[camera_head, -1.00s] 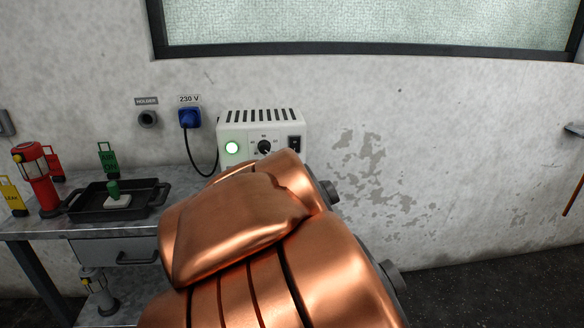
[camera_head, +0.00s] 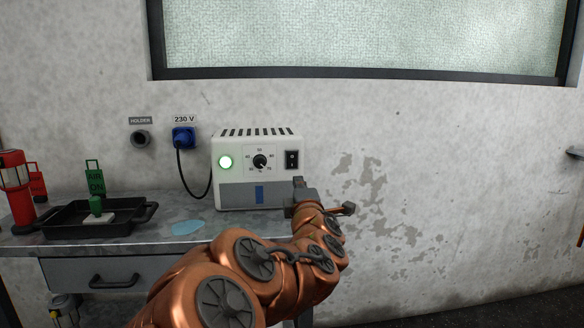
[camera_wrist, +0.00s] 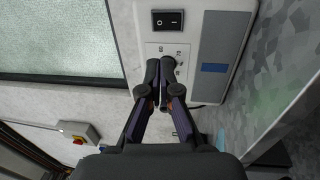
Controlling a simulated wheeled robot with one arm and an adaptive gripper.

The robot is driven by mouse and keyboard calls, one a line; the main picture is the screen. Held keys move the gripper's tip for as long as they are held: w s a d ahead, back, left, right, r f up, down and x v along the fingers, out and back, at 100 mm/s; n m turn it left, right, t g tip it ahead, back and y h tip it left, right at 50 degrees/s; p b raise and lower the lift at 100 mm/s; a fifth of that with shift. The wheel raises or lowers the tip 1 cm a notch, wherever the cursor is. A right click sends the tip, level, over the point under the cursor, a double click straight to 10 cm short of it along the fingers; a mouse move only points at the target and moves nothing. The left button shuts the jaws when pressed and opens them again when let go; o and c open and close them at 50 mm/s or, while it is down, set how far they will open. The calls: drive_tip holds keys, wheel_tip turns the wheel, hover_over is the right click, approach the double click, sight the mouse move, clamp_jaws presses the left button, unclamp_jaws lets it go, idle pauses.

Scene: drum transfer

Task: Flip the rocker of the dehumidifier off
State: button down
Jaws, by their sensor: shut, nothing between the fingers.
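The white dehumidifier (camera_head: 227,143) stands at the back right of the bench against the wall. In the wrist view the rocker (camera_wrist: 168,21) shows at the top, beyond the fingertips. My gripper (camera_head: 298,184) is just below the rocker in the head view, in front of the unit's lower right corner. In the wrist view my gripper (camera_wrist: 161,66) is shut and empty, its fingertips covering part of the dial panel. Contact with the unit cannot be told.
A blue plug (camera_head: 183,137) with a black cable is in the wall left of the unit. A black tray (camera_head: 70,232) with a green-handled item stands on the bench (camera_head: 150,237), beside a red lantern (camera_head: 18,190). A light blue patch (camera_head: 188,227) lies before the unit.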

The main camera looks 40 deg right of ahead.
drive_tip(key=shift+w+d+r+p, duration=0.1)
drive_tip(key=shift+w+p, duration=0.05)
drive_tip(key=shift+p, duration=0.15)
drive_tip(key=p, duration=1.3)
approach(291, 157)
drive_tip(key=shift+x, duration=3.6)
drive_tip(key=shift+r, duration=0.1)
